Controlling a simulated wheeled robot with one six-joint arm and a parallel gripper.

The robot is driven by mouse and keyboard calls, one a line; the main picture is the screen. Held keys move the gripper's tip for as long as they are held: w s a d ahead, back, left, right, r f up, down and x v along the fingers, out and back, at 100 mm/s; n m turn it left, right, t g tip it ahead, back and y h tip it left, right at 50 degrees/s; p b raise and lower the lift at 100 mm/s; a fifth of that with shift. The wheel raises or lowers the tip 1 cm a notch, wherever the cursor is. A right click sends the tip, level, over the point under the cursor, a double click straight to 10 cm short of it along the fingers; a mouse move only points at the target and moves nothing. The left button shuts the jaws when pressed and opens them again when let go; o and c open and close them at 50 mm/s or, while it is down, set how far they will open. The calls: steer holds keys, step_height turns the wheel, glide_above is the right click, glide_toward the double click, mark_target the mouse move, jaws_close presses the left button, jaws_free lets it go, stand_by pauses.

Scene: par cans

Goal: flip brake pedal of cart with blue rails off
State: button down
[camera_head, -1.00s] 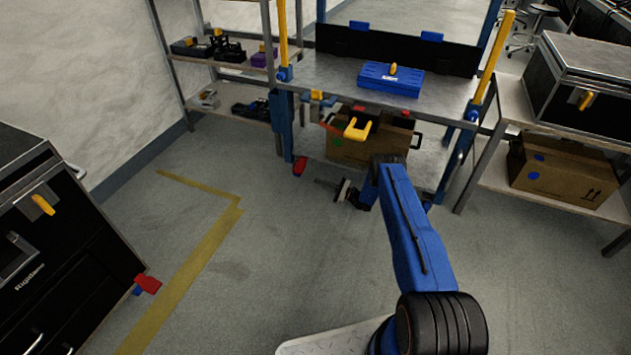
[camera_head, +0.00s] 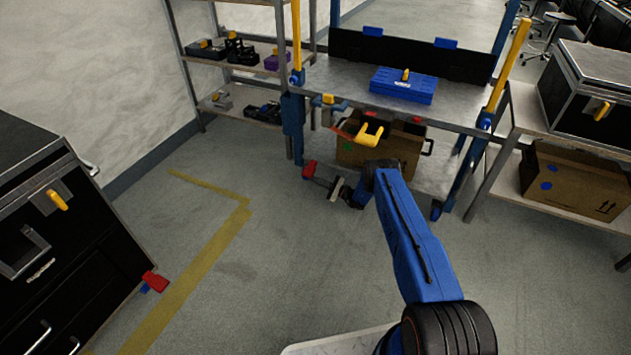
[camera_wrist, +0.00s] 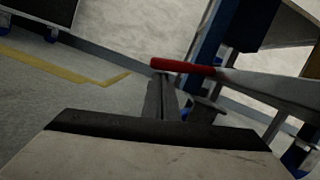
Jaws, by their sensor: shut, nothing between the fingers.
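The cart with blue rails (camera_head: 293,125) stands at the back centre. Its red brake pedal (camera_head: 308,170) sits low at the front left post. In the wrist view the red pedal (camera_wrist: 183,66) is just at the fingertips. My gripper (camera_head: 331,187) is shut and empty, low beside the pedal. In the wrist view my gripper (camera_wrist: 160,85) has its fingers together. I cannot tell whether the fingertips touch the pedal.
A black cabinet (camera_head: 95,270) with another red pedal (camera_head: 155,281) stands at left. A cardboard box (camera_head: 400,145) lies on the cart's lower shelf. A shelf rack (camera_head: 225,60) stands behind left. Floor with yellow tape (camera_head: 215,245) is clear.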

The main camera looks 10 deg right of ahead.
mark_target(312, 175)
steer(key=shift+s+r+m, duration=0.1)
steer(key=shift+r+m, duration=0.1)
steer(key=shift+m, duration=0.3)
steer(key=shift+a+r, duration=0.1)
steer(key=shift+r, duration=0.05)
steer(key=r+m, duration=0.1)
steer(key=r+m+t, duration=0.1)
steer(key=m, duration=0.1)
steer(key=s+r+m+h, duration=0.1)
steer(key=m, duration=0.1)
steer(key=shift+a, duration=0.3)
steer(key=shift+r, duration=0.3)
steer(key=shift+r, duration=0.2)
steer(key=v, duration=1)
steer(key=shift+s+a+f, duration=0.2)
